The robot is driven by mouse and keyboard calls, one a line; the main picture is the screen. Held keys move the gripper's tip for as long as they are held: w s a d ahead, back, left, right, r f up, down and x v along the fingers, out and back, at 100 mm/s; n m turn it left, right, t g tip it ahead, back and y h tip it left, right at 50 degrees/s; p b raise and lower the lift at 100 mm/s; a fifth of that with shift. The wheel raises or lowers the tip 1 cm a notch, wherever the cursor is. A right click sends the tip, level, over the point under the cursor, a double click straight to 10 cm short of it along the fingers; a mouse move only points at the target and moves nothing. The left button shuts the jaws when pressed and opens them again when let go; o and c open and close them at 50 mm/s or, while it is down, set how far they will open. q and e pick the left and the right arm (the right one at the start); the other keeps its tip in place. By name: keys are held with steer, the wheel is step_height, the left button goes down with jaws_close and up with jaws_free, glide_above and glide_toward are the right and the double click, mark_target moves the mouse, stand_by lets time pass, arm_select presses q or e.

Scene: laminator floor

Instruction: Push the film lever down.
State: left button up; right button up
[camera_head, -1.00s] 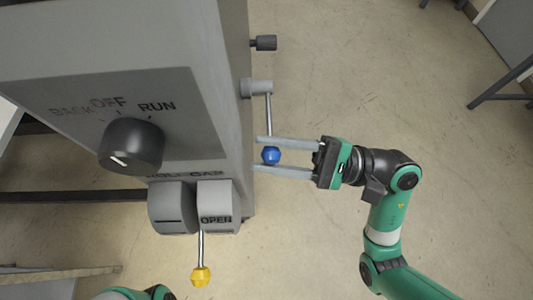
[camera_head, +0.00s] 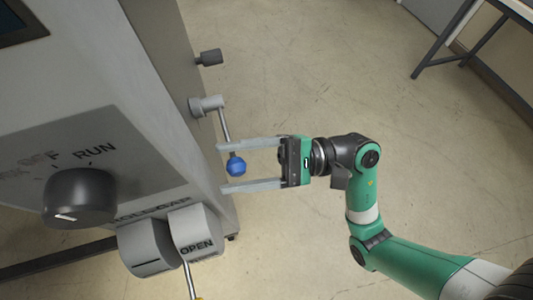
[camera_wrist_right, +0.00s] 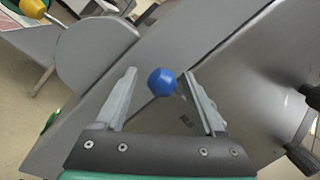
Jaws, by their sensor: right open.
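The side lever, a thin metal rod with a blue ball knob (camera_head: 236,167), hangs from a grey pivot (camera_head: 206,105) on the machine's right side. I take it for the film lever, though no readable label shows beside it. My right gripper (camera_head: 222,168) is open, with one finger above the knob and one below it in the head view. In the right wrist view the knob (camera_wrist_right: 162,82) sits between the fingertips, with a visible gap on each side. My left gripper is out of view.
The grey machine (camera_head: 120,75) fills the left, with a black dial (camera_head: 79,198) and a roll gap lever hub (camera_head: 196,232) marked OPEN. A dark knob (camera_head: 209,57) sticks out beyond the pivot. A table (camera_head: 470,35) stands far right; floor between is clear.

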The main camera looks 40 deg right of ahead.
steer(key=shift+d, duration=0.1)
steer(key=shift+s+d, duration=0.15)
steer(key=shift+d, duration=0.15)
steer(key=p+v, duration=0.1)
steer(key=v, duration=1)
steer(key=shift+f, duration=0.15)
